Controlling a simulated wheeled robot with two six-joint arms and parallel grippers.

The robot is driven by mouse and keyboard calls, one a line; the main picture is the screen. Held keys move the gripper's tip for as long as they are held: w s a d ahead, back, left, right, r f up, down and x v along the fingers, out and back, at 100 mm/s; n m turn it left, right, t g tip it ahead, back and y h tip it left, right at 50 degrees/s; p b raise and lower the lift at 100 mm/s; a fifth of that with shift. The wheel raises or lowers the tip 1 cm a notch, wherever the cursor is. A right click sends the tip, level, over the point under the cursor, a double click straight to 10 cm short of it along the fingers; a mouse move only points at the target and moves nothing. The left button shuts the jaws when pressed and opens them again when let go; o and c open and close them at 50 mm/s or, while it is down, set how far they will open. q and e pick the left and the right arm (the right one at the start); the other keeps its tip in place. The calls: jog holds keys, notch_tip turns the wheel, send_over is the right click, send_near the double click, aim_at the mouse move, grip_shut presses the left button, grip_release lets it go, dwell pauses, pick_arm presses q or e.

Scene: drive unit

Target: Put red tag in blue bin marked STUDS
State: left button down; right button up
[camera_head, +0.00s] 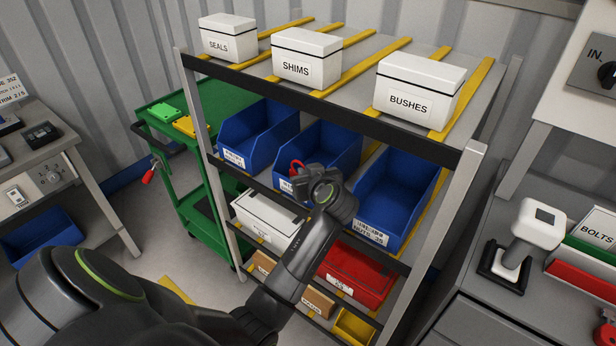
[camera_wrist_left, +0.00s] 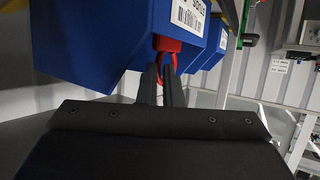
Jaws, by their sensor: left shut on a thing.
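My left gripper (camera_head: 301,180) is at the front of the middle blue bin (camera_head: 338,143) on the shelf rack. It is shut on a red tag (camera_head: 296,166), whose red loop shows just above the fingers. In the left wrist view the shut fingers (camera_wrist_left: 163,75) hold the red tag (camera_wrist_left: 168,45) close beside a blue bin (camera_wrist_left: 95,40). That bin's white label (camera_wrist_left: 190,12) is upside down and cut off by the frame edge; it may read STUDS. In the head view my gripper partly hides the middle bin's label. My right gripper is not in view.
Blue bins stand left (camera_head: 256,130) and right (camera_head: 402,192) of the middle one. White boxes, including SHIMS (camera_head: 306,58), stand on the shelf above. A white box (camera_head: 268,218) and a red box (camera_head: 357,272) are below. Another red tag (camera_head: 149,176) hangs at the green cart (camera_head: 196,200).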

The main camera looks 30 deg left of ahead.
pick_arm(q)
jog(key=c, duration=2)
grip_release()
jog(key=shift+d, duration=0.1)
jog(key=shift+c, duration=0.2)
jog(key=o, duration=0.5)
jog(key=shift+c, duration=0.2)
jog(key=shift+r, duration=0.1)
